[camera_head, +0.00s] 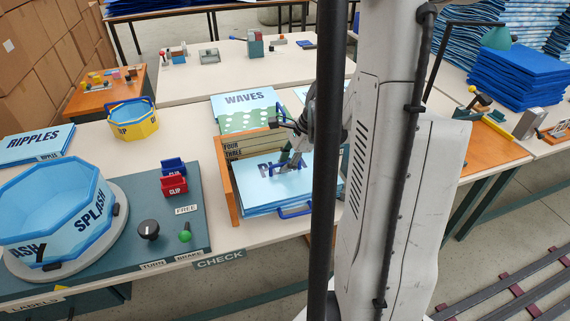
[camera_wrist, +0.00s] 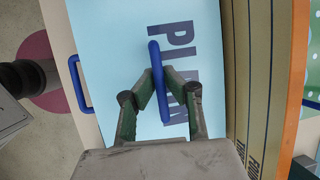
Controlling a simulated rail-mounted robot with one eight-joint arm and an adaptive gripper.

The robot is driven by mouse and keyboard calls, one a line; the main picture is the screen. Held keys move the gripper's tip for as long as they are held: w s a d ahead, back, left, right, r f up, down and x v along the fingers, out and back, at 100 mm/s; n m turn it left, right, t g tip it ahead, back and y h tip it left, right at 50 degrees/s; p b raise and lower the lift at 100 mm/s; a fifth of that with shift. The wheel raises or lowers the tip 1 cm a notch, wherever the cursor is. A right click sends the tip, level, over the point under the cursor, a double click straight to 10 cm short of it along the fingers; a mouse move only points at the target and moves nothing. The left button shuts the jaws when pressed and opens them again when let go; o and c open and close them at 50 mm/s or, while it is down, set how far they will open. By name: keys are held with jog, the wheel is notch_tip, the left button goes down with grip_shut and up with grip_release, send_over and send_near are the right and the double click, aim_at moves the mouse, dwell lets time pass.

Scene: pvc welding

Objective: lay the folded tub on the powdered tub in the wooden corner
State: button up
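A flat, light blue folded tub marked PLAIN (camera_head: 262,192) lies in the wooden corner (camera_head: 226,190), over other pale blue sheets; I cannot make out powder on them. It also fills the wrist view (camera_wrist: 110,40). A blue bar handle (camera_wrist: 155,60) stands on its upper face. My gripper (camera_head: 292,164) reaches down over it. In the wrist view my gripper's fingers (camera_wrist: 160,80) flank the bar closely and appear shut on it. Another blue handle (camera_wrist: 78,85) sticks out at the sheet's edge. I cannot see a gap under the folded tub.
The corner's back wall carries a board with FOUR and THREE (camera_head: 243,146). Behind it lie a WAVES sheet (camera_head: 240,101) and a green dotted panel (camera_head: 238,121). A SPLASH tub (camera_head: 65,230) stands on a turntable at left. A yellow tub (camera_head: 133,125) stands behind.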

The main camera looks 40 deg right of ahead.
jog(key=o, duration=0.3)
jog(key=shift+r, duration=0.15)
jog(key=p+v, duration=0.2)
jog(key=v, duration=1)
jog(key=s+a+r+n+t+h, duration=0.2)
jog(key=a+r+n, duration=0.2)
jog(key=a+n, duration=0.95)
jog(key=s+a+r+n+t+h, duration=0.1)
jog(key=s+a+r+n, duration=0.15)
jog(key=a+n, duration=1.1)
jog(key=a+f+m+b, duration=0.1)
jog(key=f+b, duration=0.4)
jog(key=b, duration=0.1)
jog(key=a+f+m+b, duration=0.1)
jog(key=f+b, duration=0.4)
jog(key=f, duration=0.1)
jog(key=a+f+m+b, duration=0.1)
jog(key=f+m+b, duration=0.1)
jog(key=f+b, duration=0.4)
jog(key=shift+w+a+f+t+b, duration=0.15)
jog(key=shift+a+t+b, duration=0.15)
jog(key=shift+a+b, duration=0.1)
